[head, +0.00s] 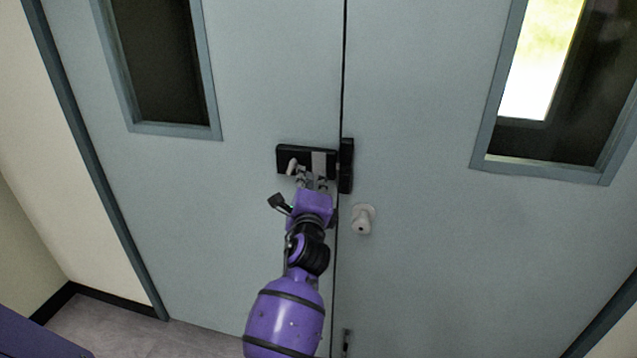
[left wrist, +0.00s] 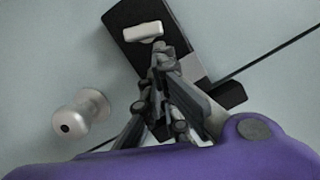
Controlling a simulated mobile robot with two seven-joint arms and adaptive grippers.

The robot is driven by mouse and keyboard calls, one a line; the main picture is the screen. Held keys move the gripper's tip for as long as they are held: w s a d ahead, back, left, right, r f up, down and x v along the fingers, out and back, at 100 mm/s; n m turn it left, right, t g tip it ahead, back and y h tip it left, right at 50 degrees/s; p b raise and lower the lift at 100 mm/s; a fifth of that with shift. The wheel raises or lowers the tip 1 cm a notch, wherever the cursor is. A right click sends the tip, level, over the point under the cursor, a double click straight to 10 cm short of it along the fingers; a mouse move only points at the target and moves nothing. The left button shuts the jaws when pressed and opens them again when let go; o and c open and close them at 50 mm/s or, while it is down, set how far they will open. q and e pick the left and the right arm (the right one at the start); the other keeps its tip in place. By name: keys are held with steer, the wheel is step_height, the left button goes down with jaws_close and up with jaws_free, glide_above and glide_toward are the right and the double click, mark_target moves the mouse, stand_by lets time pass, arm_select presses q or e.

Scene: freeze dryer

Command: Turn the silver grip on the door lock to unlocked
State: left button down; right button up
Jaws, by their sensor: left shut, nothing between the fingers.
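The door lock (head: 327,154) is a black box mounted on the left door leaf, beside the seam. Its silver grip (head: 292,166) is a small light bar on the left part of the box; it also shows in the left wrist view (left wrist: 143,32). My left gripper (head: 311,181) is at the lower edge of the lock, just right of the grip. In the left wrist view the shut, empty fingertips (left wrist: 161,50) lie just below the grip's right end. Whether they touch it I cannot tell. My right gripper is not in view.
A round silver knob (head: 362,218) sticks out of the right door leaf, below and right of the lock; it also shows in the left wrist view (left wrist: 82,112). A black strike piece (head: 346,166) sits across the seam. Both leaves have framed windows.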

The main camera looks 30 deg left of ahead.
arm_select(q)
steer(key=shift+a, duration=0.1)
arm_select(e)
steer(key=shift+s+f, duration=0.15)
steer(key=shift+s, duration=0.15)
arm_select(q)
steer(key=shift+r, duration=0.1)
steer(key=n+p, duration=0.1)
steer(key=r+n+p, duration=0.1)
steer(key=r+p, duration=0.1)
steer(key=shift+a+r+n+g, duration=0.25)
steer(key=shift+n+g, duration=0.05)
steer(key=shift+n, duration=0.1)
steer(key=shift+r, duration=0.1)
steer(key=shift+s+a+f, duration=0.1)
steer(key=shift+f, duration=0.35)
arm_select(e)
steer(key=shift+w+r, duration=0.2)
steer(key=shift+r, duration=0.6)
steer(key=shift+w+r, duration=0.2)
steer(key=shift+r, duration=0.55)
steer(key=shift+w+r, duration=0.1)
